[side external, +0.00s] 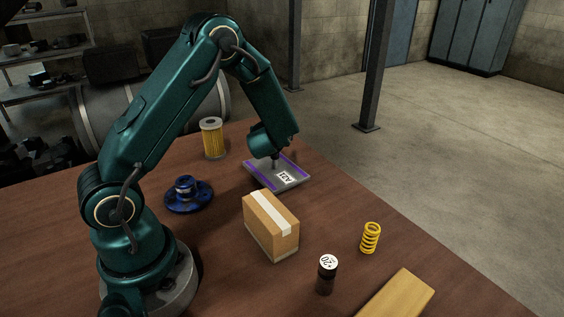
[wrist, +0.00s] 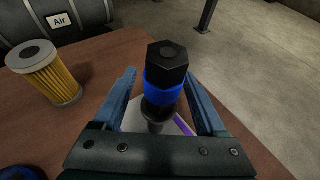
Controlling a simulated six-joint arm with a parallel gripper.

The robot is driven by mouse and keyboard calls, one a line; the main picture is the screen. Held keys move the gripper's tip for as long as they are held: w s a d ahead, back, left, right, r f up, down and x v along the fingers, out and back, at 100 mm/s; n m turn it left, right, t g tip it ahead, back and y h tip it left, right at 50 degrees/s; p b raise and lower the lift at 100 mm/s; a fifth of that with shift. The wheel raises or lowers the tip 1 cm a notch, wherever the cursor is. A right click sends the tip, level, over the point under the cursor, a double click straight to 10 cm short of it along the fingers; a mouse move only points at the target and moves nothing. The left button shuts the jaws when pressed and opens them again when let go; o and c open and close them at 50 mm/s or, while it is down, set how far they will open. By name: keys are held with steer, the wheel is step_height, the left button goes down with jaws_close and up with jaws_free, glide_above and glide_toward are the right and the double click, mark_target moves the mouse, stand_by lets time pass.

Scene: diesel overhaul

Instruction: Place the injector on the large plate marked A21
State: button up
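The injector (wrist: 165,83) has a black hex head, a blue band and a narrower grey lower part. In the wrist view it stands between the two fingers of my gripper (wrist: 163,98), with narrow gaps beside it, so the fingers look open around it. In the side view my gripper (side external: 268,150) is low over the grey plate (side external: 262,181) with purple strips and a white label that seems to read A21, upside down. A dark tip below the gripper meets the plate's far part. The arm hides most of the injector there.
A yellow filter (side external: 212,139) and a blue flanged part (side external: 187,195) stand left of the plate. A taped cardboard box (side external: 271,227) is in front of it. A dark cylinder (side external: 327,274), a yellow spring (side external: 370,238) and a wooden block (side external: 398,297) lie toward the front right.

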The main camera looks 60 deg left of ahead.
steer(key=shift+r, duration=0.25)
steer(key=v, duration=1.2)
steer(key=s+d+n+g+h, duration=0.3)
steer(key=s+n+g+h, duration=0.15)
steer(key=s+n, duration=0.95)
steer(key=d+r+n+t+h, duration=0.2)
steer(key=d+n+h, duration=0.4)
steer(key=d+n, duration=0.5)
steer(key=shift+w+d+r+n, duration=0.3)
steer(key=shift+w+r, duration=0.1)
steer(key=shift+r, duration=0.2)
